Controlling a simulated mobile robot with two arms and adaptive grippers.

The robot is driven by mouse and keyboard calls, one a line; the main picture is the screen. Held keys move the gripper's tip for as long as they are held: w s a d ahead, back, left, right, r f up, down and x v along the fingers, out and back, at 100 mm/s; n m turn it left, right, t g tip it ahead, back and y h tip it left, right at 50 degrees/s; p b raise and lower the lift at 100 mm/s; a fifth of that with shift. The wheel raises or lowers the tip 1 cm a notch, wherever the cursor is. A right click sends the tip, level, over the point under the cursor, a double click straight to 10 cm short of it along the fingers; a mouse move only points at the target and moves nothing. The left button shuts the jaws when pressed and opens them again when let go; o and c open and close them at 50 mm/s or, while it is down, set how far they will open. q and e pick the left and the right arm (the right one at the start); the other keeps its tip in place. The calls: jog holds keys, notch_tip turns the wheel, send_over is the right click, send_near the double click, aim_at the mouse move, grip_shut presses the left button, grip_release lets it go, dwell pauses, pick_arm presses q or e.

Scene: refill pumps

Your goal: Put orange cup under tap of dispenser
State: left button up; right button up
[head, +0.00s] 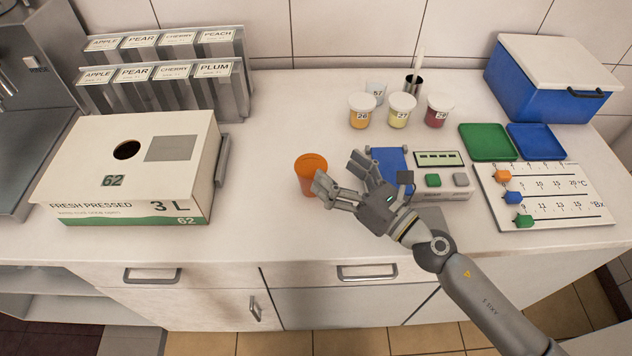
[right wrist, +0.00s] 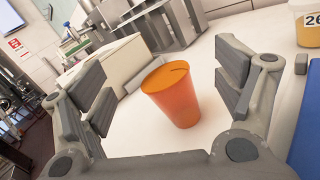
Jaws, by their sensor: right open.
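The orange cup (head: 309,175) stands upright on the white counter in the head view, right of the juice box. My right gripper (head: 336,174) is open just to the right of the cup, its fingers pointing towards it. In the right wrist view the orange cup (right wrist: 172,94) shows between the two open fingers of the right gripper (right wrist: 165,90), with clear space on both sides. A "FRESH PRESSED 3 L" box (head: 95,185) marked 62 stands left of the cup. I cannot make out its tap in the head view. My left gripper is not in view.
Label holders (head: 165,85) stand at the back left. Numbered sample jars (head: 398,110), a blue cooler box (head: 550,85), green (head: 487,143) and blue (head: 536,142) trays, a slider board (head: 545,195) and a small device with buttons (head: 440,175) occupy the right. The counter between box and cup is clear.

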aim_at(301, 158)
jog(key=f+n, duration=0.1)
jog(key=s+f+n+g, duration=0.1)
jog(key=n, duration=0.1)
jog(key=shift+a+f, duration=0.1)
jog(key=shift+f, duration=0.3)
jog(key=shift+a+f, duration=0.15)
jog(key=shift+f, duration=0.05)
jog(key=shift+n, duration=0.3)
jog(key=p+x, duration=0.1)
jog(key=x, duration=0.2)
jog(key=p+x, duration=0.1)
jog(key=x, duration=0.2)
jog(key=shift+w+r, duration=0.2)
jog(key=shift+w, duration=0.05)
jog(key=shift+w+a+f, duration=0.15)
jog(key=shift+w+a, duration=0.2)
jog(key=shift+a, duration=0.05)
jog(key=c, duration=0.8)
jog(key=shift+c, duration=0.2)
